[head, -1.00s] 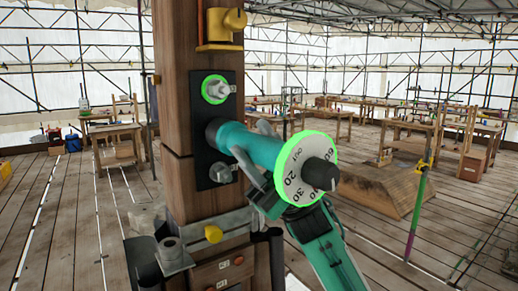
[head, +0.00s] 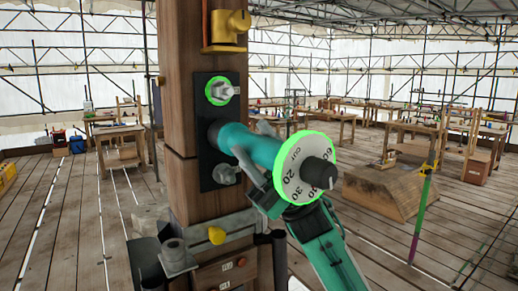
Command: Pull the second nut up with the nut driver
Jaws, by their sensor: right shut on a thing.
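The nut driver (head: 258,150) is a teal cylinder with a white numbered dial (head: 292,178), a green rim and a black end knob. Its far end meets the black plate (head: 205,130) on the wooden post, between two bolts. Whatever is under that end is hidden. The upper bolt and nut (head: 222,92) has a green ring around it. The lower bolt and nut (head: 226,174) is bare grey metal with no green ring. My right gripper (head: 258,165) is shut around the driver's body, behind the dial. My left gripper is not in view.
A yellow fitting (head: 230,30) sits on the wooden post (head: 183,90) above the plate. A grey metal band with a yellow knob (head: 216,235) crosses the post below. A wooden block (head: 385,192) lies on the plank floor at right, beside a green and purple pole (head: 420,215).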

